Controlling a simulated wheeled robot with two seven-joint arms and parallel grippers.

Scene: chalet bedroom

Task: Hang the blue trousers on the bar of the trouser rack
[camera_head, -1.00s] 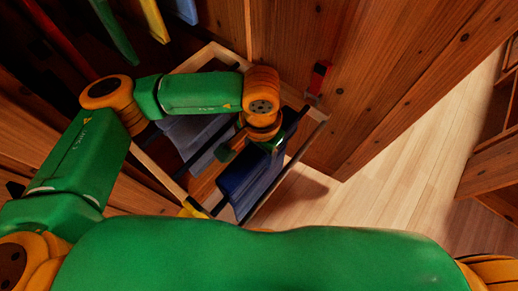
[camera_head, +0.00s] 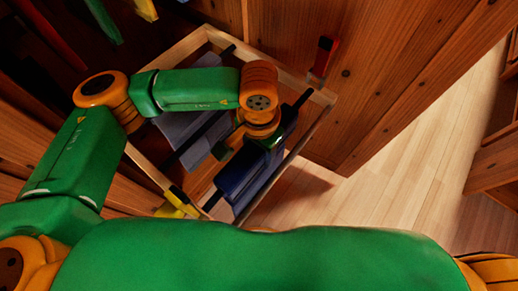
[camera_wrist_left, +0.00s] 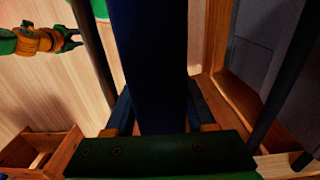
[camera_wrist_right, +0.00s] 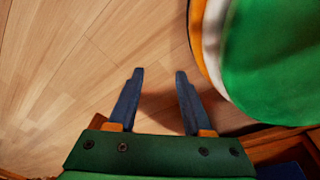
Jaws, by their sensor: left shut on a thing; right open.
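The dark blue trousers (camera_head: 238,180) hang folded inside the near right part of the wooden trouser rack (camera_head: 312,112). My left gripper (camera_head: 262,146) is shut on them from above; in the left wrist view the blue cloth (camera_wrist_left: 155,65) runs between its fingers. A dark bar (camera_head: 301,99) shows past both ends of the trousers, in line with their top. The arm and cloth hide whether the trousers rest on it. My right gripper (camera_wrist_right: 154,100) is open and empty above the floor; it also shows in the left wrist view (camera_wrist_left: 76,40).
Grey trousers (camera_head: 186,127) hang on other bars of the rack, left of the blue ones. A red-and-black piece (camera_head: 323,58) is on the wooden panel behind. Coloured garments hang at upper left. Bare floor (camera_head: 400,150) lies to the right.

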